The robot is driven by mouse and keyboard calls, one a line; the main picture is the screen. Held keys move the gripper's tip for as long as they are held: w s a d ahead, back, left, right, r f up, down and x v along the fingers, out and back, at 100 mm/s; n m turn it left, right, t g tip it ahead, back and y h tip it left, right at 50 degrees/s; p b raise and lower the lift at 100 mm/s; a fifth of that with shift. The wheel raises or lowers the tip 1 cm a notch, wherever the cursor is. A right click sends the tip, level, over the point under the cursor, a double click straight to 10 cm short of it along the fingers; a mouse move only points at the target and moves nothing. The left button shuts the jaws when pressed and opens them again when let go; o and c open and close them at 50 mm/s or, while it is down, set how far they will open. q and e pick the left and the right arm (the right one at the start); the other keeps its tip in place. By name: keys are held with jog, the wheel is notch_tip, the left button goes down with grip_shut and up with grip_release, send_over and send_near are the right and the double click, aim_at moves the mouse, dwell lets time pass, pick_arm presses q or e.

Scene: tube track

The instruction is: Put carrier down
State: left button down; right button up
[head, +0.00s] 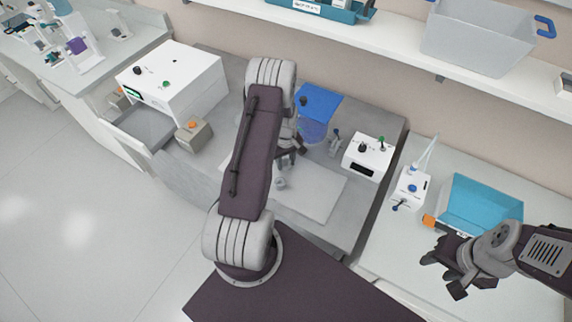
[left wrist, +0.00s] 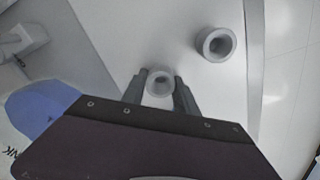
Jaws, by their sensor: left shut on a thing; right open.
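A small pale, round, open-topped carrier (left wrist: 160,80) sits between the two dark fingers of my left gripper (left wrist: 160,92) in the left wrist view. The gripper is shut on it. Whether the carrier touches the surface below cannot be told. In the head view my left gripper (head: 287,157) is above the back part of a pale flat board (head: 318,190), and my own arm hides much of it and the carrier. A second pale ring-topped piece (left wrist: 217,44) stands apart from the gripper; it also shows in the head view (head: 280,183). My right gripper (head: 447,274) is open and empty over the right bench.
A white box with a knob (head: 368,157) stands right of the board, and a blue item (head: 319,100) behind it. A large white device (head: 172,82) stands at left. A teal tray (head: 482,205) and a small white device (head: 410,188) are on the right bench. The board's right part is clear.

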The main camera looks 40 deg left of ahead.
pick_arm(q)
jog(key=shift+w+r, duration=0.1)
jog(key=shift+r, duration=0.2)
jog(key=r, duration=0.1)
jog(key=r+b, duration=0.1)
jog(key=r, duration=0.2)
jog(key=shift+s+d+b, duration=0.3)
jog(key=shift+s+d, duration=0.05)
jog(key=shift+d, duration=0.05)
jog(key=s+d+r+b, duration=0.1)
jog(key=s+d+r, duration=0.5)
jog(key=s+d, duration=0.1)
jog(key=shift+d+r+b, duration=0.25)
jog(key=shift+d+b, duration=0.15)
jog(key=shift+d, duration=0.25)
